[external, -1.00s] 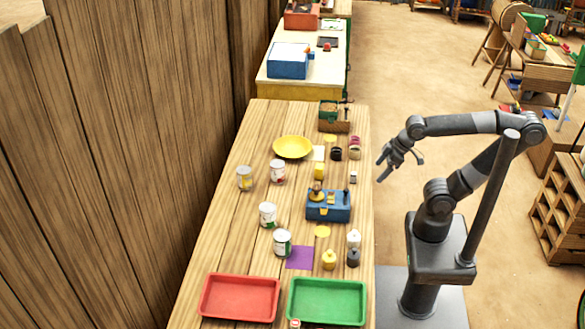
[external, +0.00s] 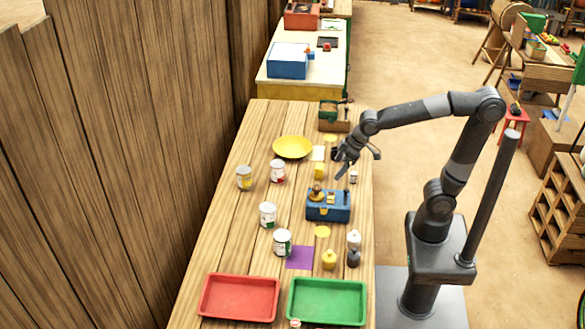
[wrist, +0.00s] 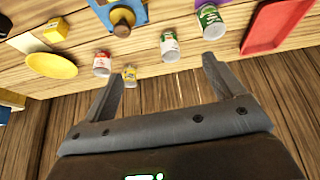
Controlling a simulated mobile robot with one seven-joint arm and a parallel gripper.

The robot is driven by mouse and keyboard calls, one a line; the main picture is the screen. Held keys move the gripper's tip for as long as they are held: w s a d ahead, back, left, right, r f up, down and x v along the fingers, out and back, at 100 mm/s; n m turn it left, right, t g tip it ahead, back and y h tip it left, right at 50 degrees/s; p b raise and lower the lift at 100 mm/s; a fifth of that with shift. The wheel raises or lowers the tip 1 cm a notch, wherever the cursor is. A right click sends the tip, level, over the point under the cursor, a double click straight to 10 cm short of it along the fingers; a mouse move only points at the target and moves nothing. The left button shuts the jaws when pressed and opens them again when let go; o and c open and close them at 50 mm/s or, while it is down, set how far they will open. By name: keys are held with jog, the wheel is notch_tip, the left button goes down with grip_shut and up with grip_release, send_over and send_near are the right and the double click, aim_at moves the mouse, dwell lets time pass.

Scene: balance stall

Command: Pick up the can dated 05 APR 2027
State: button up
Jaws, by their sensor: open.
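Several cans stand upright on the wooden table, and no date can be read on any of them. One has a yellow label (external: 244,178), also in the wrist view (wrist: 129,76). A red-labelled can (external: 278,171) stands beside it (wrist: 102,63). A white can with green and red (external: 267,214) is nearer the camera (wrist: 169,47). A green-labelled can (external: 283,243) stands by a purple square (wrist: 210,22). My gripper (external: 358,166) is open and empty above the table's right side, apart from all cans. Its two fingers (wrist: 163,69) spread below the cans in the wrist view.
A blue box-like device (external: 328,208) stands between my gripper and the nearer cans. A yellow bowl (external: 293,147) is behind the cans. Red (external: 240,298) and green (external: 327,302) trays lie at the front. A wooden wall (external: 150,150) rises left of the table.

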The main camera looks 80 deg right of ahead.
jog(key=w+f, duration=0.5)
jog(key=w, duration=0.7)
send_near(269, 207)
jog(key=w, duration=0.1)
jog(key=shift+g, duration=0.4)
jog(key=x, duration=0.7)
jog(key=shift+x, duration=2.8)
jog(key=shift+c, duration=0.6)
jog(key=c, duration=1.2)
jog(key=shift+r, duration=0.1)
